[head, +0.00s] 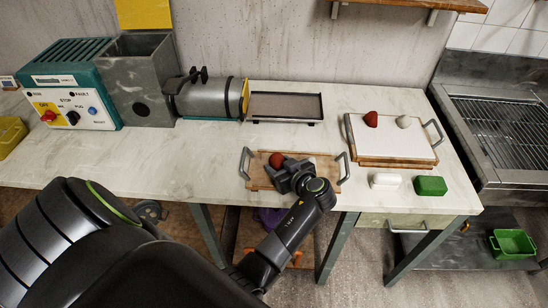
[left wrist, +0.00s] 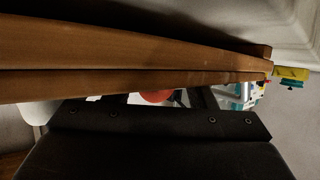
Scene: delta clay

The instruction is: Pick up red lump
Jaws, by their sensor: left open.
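A red lump (head: 276,160) lies on a wooden tray (head: 256,178) with grey handles near the table's front edge. My left gripper (head: 285,177) is open, just in front of the lump and low over the tray; part of the lump is hidden. In the left wrist view the red lump (left wrist: 157,97) shows as a small patch between the dark fingers, below a brown wooden band. I cannot tell whether the fingers touch it. A second, darker red lump (head: 371,119) sits on a white-topped board (head: 390,143) at the right. My right gripper is not in view.
A light grey lump (head: 404,122) shares the white-topped board. A white block (head: 385,181) and a green block (head: 430,186) lie in front of it. A dark shallow tray (head: 285,107) and a grey machine (head: 205,98) stand at the back. The table's left middle is clear.

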